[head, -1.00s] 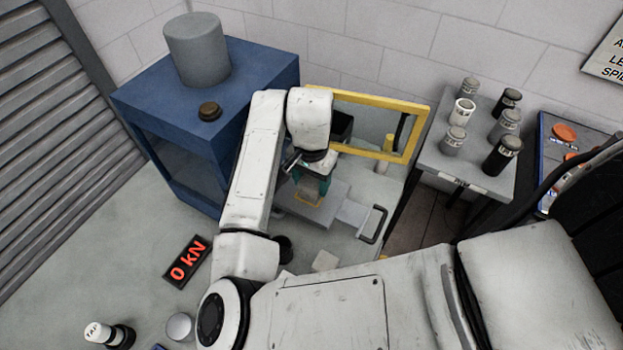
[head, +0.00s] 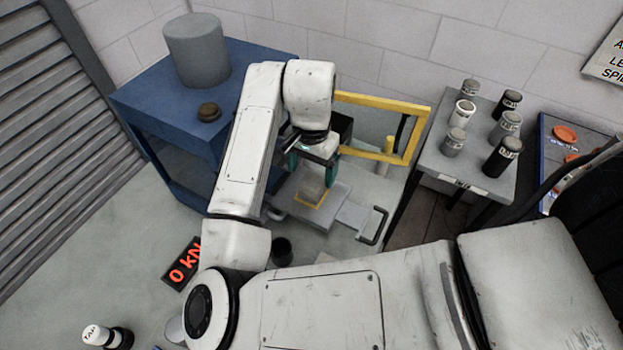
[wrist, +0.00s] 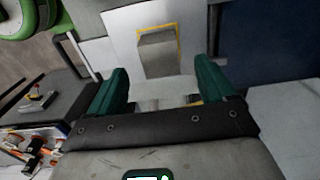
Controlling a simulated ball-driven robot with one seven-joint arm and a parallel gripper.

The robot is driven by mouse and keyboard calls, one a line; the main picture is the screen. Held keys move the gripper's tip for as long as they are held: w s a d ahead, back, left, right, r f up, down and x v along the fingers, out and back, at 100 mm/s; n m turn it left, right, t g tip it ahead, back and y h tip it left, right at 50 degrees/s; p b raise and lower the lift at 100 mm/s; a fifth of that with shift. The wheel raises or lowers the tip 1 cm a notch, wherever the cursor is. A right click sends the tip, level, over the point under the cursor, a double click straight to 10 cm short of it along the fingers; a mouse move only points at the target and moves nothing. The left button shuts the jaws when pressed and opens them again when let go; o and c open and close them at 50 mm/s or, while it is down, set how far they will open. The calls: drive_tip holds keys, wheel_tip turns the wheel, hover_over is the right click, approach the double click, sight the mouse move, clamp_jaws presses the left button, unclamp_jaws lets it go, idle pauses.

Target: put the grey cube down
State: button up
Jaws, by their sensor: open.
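The grey cube (wrist: 157,55) rests inside a yellow outlined square on a light grey plate (wrist: 122,22) in the wrist view. In the head view the cube (head: 312,189) stands on the same plate (head: 335,205). My gripper (head: 316,166) is above the cube, with its green fingers spread apart. In the wrist view my gripper (wrist: 162,78) is open and empty, its fingers on either side and short of the cube, not touching it. The cube's far sides are hidden.
A yellow frame (head: 415,137) stands right of my gripper. A blue cabinet (head: 150,98) with a grey cylinder (head: 197,50) stands at left. A side table (head: 440,160) with several small jars is at right. A black handle (head: 377,228) sticks out from the plate.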

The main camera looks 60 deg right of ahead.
sight(312, 182)
wheel_tip(312, 182, up, 7)
idle(0.3)
idle(0.4)
